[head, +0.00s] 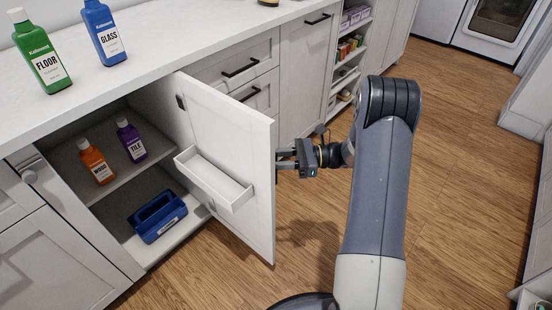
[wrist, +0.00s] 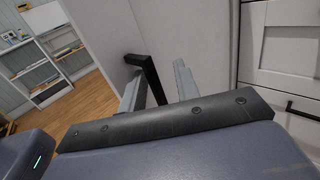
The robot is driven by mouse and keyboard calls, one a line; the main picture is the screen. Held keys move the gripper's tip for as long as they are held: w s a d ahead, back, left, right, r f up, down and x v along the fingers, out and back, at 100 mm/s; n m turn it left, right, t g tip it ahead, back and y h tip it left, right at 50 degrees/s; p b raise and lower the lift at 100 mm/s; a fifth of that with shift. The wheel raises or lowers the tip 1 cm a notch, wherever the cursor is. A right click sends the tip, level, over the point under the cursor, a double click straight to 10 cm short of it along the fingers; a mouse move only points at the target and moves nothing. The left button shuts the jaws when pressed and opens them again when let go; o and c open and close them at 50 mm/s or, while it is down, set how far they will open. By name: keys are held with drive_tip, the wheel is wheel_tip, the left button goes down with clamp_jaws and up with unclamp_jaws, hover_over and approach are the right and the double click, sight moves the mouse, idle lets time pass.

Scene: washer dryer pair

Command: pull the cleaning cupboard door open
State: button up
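The white cleaning cupboard door (head: 235,125) stands wide open, swung out from the cupboard (head: 95,205). A white bin (head: 213,182) is fixed on its inner face. In the wrist view the door's outer face (wrist: 207,35) is in front of me, with its black bar handle (wrist: 150,75). My gripper (head: 278,168) is at the outer side of the door, by its free edge. In the wrist view its two fingers (wrist: 158,88) stand apart on either side of the handle, with a gap visible on the right. The door hides the handle in the head view.
Inside the cupboard are an orange bottle (head: 97,165), a purple bottle (head: 131,140) and a blue caddy (head: 158,216). Green (head: 40,58) and blue (head: 104,32) bottles stand on the counter. Drawers (head: 240,70) lie behind the door. The wooden floor (head: 460,170) at right is clear.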

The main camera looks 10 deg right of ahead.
drive_tip(key=d+p, duration=0.1)
drive_tip(key=d, duration=0.9)
drive_tip(key=shift+s+d, duration=0.3)
drive_tip(key=shift+s, duration=0.1)
drive_tip(key=shift+a, duration=0.1)
drive_tip(key=a, duration=0.7)
drive_tip(key=a+b, duration=0.1)
drive_tip(key=a, duration=0.2)
drive_tip(key=shift+w+a, duration=0.25)
drive_tip(key=shift+a, duration=0.15)
